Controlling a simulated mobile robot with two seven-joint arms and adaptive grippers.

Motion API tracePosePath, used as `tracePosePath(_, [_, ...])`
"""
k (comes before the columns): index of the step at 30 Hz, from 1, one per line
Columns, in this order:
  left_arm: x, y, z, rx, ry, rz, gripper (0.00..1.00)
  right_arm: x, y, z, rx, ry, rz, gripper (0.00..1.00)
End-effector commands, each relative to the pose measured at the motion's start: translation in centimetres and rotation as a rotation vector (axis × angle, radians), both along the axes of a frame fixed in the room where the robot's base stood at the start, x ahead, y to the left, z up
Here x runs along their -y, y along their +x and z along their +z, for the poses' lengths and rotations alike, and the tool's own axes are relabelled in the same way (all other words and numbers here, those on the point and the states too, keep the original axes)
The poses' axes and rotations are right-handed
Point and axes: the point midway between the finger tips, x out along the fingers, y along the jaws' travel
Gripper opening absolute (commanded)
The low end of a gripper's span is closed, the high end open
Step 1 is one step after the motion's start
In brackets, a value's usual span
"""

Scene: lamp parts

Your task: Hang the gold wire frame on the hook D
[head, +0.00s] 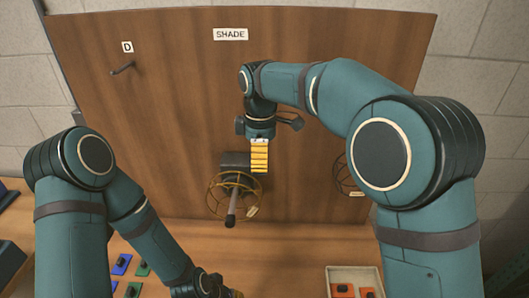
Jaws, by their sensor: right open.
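The gold wire frame (212,193) is at the lower middle of the wooden board, around a dark rod (231,208) that sticks out from a dark block (236,159). A small pale tag shows at its lower right. Hook D (122,69) is a dark peg at the upper left of the board, under the label D (127,47), and is bare. My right gripper (259,168), with yellow fingers, points down just above and right of the frame. It is open and looks empty. My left gripper (232,293) is low at the bottom edge, partly cut off; its jaws cannot be made out.
A dark wire frame (344,181) is on the board at right, partly behind my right arm. The SHADE label (231,34) is at the top. A pale tray (353,270) with orange parts and blue and green pieces (121,264) lie on the table.

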Motion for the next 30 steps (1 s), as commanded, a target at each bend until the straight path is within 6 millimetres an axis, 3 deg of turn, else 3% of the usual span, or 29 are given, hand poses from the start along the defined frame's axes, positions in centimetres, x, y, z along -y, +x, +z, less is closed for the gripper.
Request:
tracePosePath(19, [0.0,0.0,-0.6,0.001,0.001,0.000,0.24,0.1,-0.1,-10.8,-0.003,-0.001,-0.003,0.88])
tracePosePath(30, [0.0,0.0,-0.6,0.001,0.001,0.000,0.24,0.1,0.0,-13.4,0.000,0.000,-0.003,0.88])
